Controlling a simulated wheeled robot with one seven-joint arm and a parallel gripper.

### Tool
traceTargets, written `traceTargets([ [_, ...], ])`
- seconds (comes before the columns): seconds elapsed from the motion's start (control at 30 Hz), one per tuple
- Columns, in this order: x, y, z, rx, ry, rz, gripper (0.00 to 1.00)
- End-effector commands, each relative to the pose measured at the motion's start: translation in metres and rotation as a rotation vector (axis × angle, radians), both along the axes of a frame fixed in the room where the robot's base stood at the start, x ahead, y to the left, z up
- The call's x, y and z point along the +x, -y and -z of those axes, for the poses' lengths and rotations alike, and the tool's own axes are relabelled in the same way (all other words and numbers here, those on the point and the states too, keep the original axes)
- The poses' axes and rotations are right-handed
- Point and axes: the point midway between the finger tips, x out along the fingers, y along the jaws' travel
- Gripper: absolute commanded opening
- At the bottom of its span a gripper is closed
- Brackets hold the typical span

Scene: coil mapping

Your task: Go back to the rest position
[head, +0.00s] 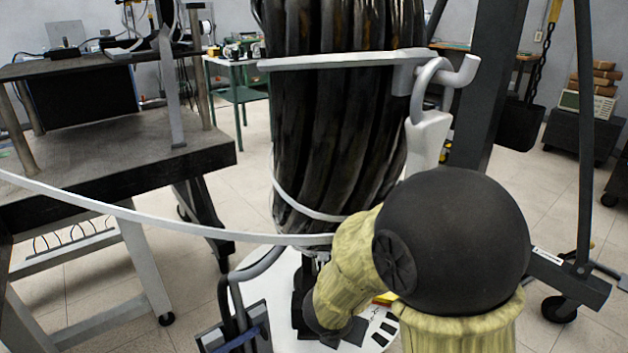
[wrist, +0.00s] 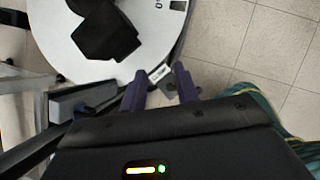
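My gripper (wrist: 160,84) shows in the wrist view with its two dark fingers apart and nothing visibly held between them. It points down over the floor beside a white round base (wrist: 60,45). A small white label shows between the fingertips, seemingly on something below them. In the head view, my arm's yellow-sleeved links and black joint fill the lower right, and the gripper cannot be made out. A large dark coil (head: 335,120) stands upright behind the arm, above the white round base (head: 285,335), with pale bands around it.
A black hoist frame (head: 490,90) with a wheeled leg stands right of the coil. A pale curved bar (head: 150,218) crosses the left side. A dark workbench (head: 110,150) stands left. A cart (head: 580,135) stands far right. Tiled floor shows between them.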

Motion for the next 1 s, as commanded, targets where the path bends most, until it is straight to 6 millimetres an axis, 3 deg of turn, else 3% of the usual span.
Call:
traceTargets([
  [0.2,-0.018,0.034,0.015,0.006,0.004,0.253,0.31],
  [0.27,-0.02,0.036,0.004,0.035,0.008,0.315,0.31],
  [0.67,-0.041,0.061,-0.021,0.235,0.03,0.799,0.31],
  [1.0,-0.067,0.082,-0.058,0.513,0.082,1.496,0.31],
])
